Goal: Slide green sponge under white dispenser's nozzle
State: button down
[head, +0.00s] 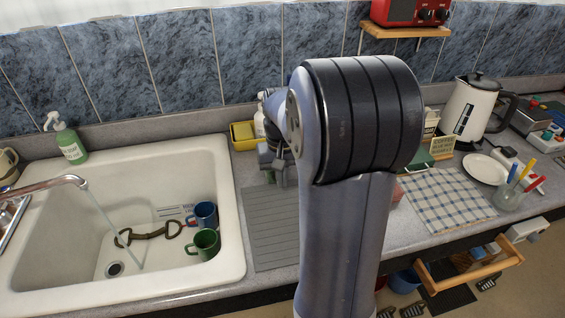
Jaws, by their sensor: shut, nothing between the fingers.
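My gripper (279,177) is shut and points down just above the counter, near the back end of the grey ribbed drainer mat. My large arm link fills the middle of the view and hides much of the counter behind it. A white bottle-like thing (259,125), possibly the white dispenser, shows in part behind my gripper; its nozzle is not visible. I cannot clearly pick out the green sponge. A small green patch (270,177) shows beside the fingers, and a green object (418,160) lies right of my arm; I cannot tell whether either is the sponge.
A yellow container (243,135) stands left of my gripper. The sink (236,225) holds mugs, with the tap running. A green soap bottle (70,144) stands behind it. The grey drainer mat (270,225) is clear. Right are a checked cloth (445,198), plate (485,169) and kettle (470,110).

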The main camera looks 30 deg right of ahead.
notch_tip(320, 180, down, 4)
jog(key=shift+r, duration=0.15)
jog(key=shift+w+d+r+p, duration=0.1)
jog(key=shift+w+d+p, duration=0.15)
jog(key=shift+w, duration=0.4)
jog(key=shift+w+d+r+p, duration=0.1)
jog(key=shift+w+p, duration=0.25)
jog(key=shift+w, duration=0.25)
jog(key=shift+w+d, duration=0.2)
jog(key=shift+w, duration=0.5)
jog(key=w, duration=0.1)
jog(key=w+d+p, duration=0.1)
jog(key=w, duration=0.3)
jog(key=shift+w+d+f, duration=0.1)
jog(key=shift+w+d, duration=0.15)
jog(key=shift+d, duration=0.05)
jog(key=shift+w+d+p, duration=0.1)
jog(key=shift+w+p, duration=0.25)
jog(key=shift+w, duration=0.25)
jog(key=shift+s, duration=0.1)
